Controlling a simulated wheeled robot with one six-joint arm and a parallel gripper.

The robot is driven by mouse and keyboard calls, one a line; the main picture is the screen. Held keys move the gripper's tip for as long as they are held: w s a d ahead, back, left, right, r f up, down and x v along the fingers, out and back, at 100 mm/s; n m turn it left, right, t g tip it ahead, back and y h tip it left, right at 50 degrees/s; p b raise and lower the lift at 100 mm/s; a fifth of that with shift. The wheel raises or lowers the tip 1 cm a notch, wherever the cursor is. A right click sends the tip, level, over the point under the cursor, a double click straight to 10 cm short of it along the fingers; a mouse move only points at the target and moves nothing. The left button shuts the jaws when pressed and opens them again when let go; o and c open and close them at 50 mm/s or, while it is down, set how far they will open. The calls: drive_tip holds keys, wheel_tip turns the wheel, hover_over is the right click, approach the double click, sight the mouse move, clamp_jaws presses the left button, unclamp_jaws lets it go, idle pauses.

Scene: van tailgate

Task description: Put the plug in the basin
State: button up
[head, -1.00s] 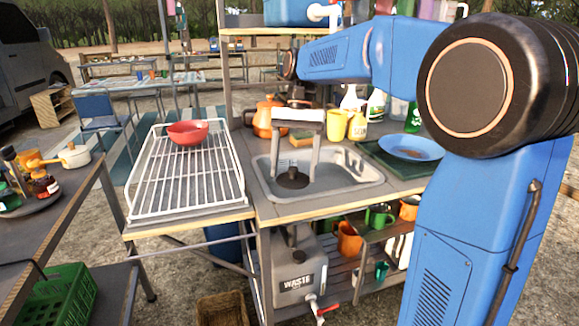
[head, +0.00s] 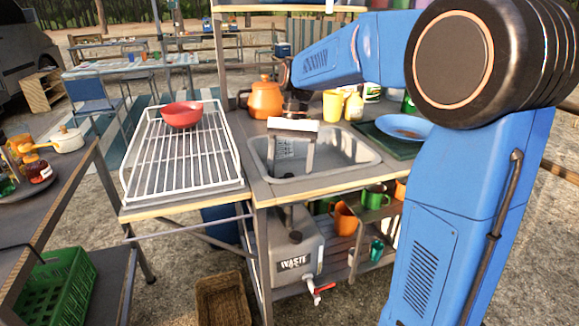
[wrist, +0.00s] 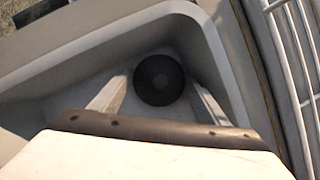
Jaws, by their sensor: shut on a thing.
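The plug (wrist: 159,80) is a round, dark disc between my gripper's two pale fingers in the wrist view. My gripper (head: 290,172) points down into the grey basin (head: 362,158) and is shut on the plug. The basin's wall and floor surround the plug in the wrist view (wrist: 60,95). In the head view the fingers and basin rim hide nearly all of the plug. I cannot tell whether its underside touches the basin floor.
A white wire rack (head: 180,165) with a red bowl (head: 182,114) stands left of the basin. An orange kettle (head: 264,99), a yellow cup (head: 332,104) and a blue plate (head: 404,126) stand behind and to the right. A waste can (head: 292,252) sits below.

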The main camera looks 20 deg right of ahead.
drive_tip(key=shift+f, duration=0.25)
drive_tip(key=shift+f, duration=0.55)
idle(0.5)
drive_tip(key=o, duration=1.2)
drive_tip(key=shift+w+d+r, duration=0.1)
drive_tip(key=shift+w+r, duration=0.05)
drive_tip(key=shift+r, duration=0.15)
drive_tip(key=v, duration=1.1)
